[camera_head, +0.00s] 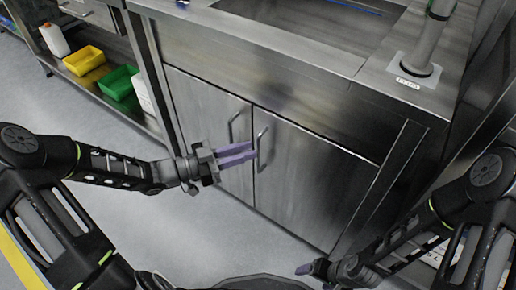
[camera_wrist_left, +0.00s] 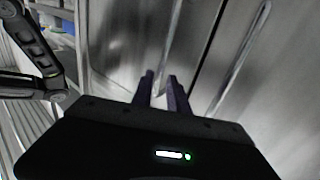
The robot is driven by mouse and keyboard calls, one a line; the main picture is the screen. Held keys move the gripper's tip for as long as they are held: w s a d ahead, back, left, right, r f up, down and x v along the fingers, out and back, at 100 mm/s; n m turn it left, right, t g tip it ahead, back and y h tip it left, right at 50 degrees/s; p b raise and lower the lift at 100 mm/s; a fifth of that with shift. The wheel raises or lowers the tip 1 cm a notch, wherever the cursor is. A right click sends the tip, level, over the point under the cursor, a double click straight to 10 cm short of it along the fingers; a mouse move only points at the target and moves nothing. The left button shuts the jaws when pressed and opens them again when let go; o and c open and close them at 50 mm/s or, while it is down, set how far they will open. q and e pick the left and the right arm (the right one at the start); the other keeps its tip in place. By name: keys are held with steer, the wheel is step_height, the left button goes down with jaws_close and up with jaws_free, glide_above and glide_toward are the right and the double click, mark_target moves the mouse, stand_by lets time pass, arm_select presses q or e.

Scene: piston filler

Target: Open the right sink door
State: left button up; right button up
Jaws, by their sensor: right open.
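The right sink door (camera_head: 315,180) is a steel panel, closed flush under the sink, with an upright bar handle (camera_head: 258,150) near its left edge. The left door (camera_head: 200,110) beside it is closed too, with its own handle (camera_head: 231,128). My left gripper (camera_head: 250,152) is open and empty in front of the doors, its purple fingertips overlapping the right handle in the head view. In the left wrist view, the fingers (camera_wrist_left: 163,85) point toward the left handle (camera_wrist_left: 172,40); the right handle (camera_wrist_left: 240,60) is further right. My right gripper (camera_head: 308,268) is low by the cabinet, partly hidden.
A steel counter with a sink basin (camera_head: 320,22) and a faucet base (camera_head: 414,72) is above the doors. A shelf at left holds a yellow bin (camera_head: 84,61), a green bin (camera_head: 118,84) and white bottles. The grey floor before the doors is clear.

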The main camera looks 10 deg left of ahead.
arm_select(q)
steer(key=x, duration=0.4)
steer(key=shift+b, duration=0.4)
jaws_close()
stand_by(1.0)
